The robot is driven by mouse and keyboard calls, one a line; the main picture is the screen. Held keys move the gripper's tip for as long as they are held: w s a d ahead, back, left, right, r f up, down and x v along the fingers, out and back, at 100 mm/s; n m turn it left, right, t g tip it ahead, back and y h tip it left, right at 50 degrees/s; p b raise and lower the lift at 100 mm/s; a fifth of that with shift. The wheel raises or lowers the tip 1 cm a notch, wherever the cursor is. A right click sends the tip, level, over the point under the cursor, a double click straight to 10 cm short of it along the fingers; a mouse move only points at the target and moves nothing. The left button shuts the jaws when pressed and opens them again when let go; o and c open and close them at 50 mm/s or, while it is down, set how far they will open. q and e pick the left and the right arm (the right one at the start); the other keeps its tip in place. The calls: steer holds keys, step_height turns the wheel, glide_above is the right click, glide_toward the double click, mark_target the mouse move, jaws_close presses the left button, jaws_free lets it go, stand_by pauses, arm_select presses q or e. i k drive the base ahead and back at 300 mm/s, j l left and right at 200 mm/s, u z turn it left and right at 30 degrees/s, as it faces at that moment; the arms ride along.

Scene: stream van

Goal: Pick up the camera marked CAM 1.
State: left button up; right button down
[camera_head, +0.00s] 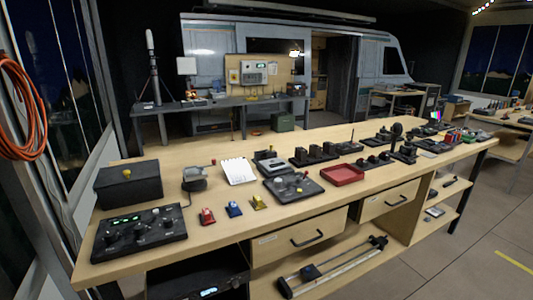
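No label reading CAM 1 can be made out in the head view, so I cannot tell which item is that camera. A wooden workbench (222,247) runs from the near left to the far right and carries many dark devices. Small red (207,216), blue (234,208) and yellow (258,202) items sit in a row near its front edge. Several dark block-like devices (315,155) stand in the middle, too small to identify. Neither of my grippers is in view.
A black control panel (138,234) and a dark box (128,184) occupy the bench's left end. A red tray (342,175) lies mid-bench. Orange cable (22,110) hangs at the left. A back table (215,104) stands before a van (345,60). Floor at lower right is clear.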

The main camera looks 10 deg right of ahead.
mark_target(406, 149)
steer(key=i+l+u, duration=0.15)
steer(key=l, duration=1.55)
steer(key=i+l+u, duration=0.15)
steer(key=l, duration=1.55)
steer(key=i+l+u, duration=0.15)
steer(key=l, duration=1.6)
